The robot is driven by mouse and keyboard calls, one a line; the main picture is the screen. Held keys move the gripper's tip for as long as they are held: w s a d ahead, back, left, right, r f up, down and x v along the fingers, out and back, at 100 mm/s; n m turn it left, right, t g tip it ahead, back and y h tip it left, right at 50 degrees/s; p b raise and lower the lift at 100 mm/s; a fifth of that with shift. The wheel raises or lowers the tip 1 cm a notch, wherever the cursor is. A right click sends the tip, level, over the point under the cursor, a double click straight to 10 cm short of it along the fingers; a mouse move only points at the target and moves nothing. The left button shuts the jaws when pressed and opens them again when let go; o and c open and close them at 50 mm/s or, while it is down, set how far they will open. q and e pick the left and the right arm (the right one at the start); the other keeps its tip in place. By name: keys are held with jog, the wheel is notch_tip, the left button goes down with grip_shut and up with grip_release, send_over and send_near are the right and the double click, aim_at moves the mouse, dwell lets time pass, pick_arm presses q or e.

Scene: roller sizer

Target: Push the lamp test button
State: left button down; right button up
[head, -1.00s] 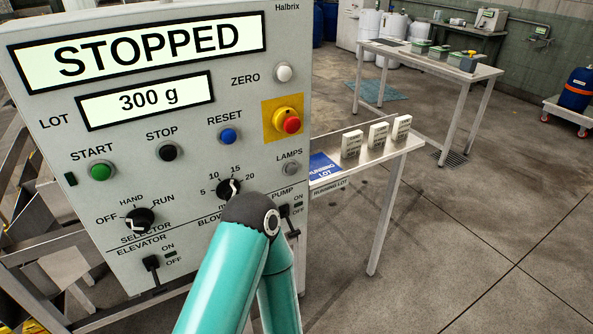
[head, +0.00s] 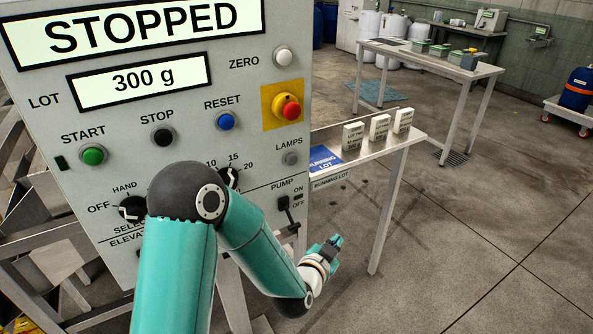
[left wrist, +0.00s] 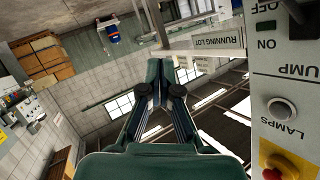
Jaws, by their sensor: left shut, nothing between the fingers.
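The lamp test button is the small grey button (head: 290,158) under the LAMPS label, on the right side of the grey control panel (head: 130,215). It also shows in the left wrist view (left wrist: 280,109), to the right of the fingers. My left gripper (head: 335,242) is right of the panel's lower right edge, below and right of the button and apart from it. In the left wrist view its fingers (left wrist: 163,92) are together and empty. My right gripper is in neither view.
A red emergency stop (head: 290,109) on a yellow plate sits just above the button. The PUMP switch (head: 284,206) is below it. A narrow table (head: 390,150) with several small boxes stands right of the panel.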

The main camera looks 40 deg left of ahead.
aim_at(292, 159)
pick_arm(q)
jog(key=a+r+t+y+b, duration=0.1)
jog(key=a+r+t+y, duration=0.3)
jog(key=r, duration=1)
jog(key=shift+w+a+m+y, duration=0.15)
jog(key=shift+a+m+y, duration=0.15)
jog(key=shift+a+y, duration=0.5)
jog(key=shift+a, duration=0.2)
jog(key=w+a+p, duration=0.1)
jog(key=w+a, duration=0.2)
jog(key=a, duration=0.5)
jog(key=shift+w, duration=0.2)
jog(key=shift+a, duration=0.1)
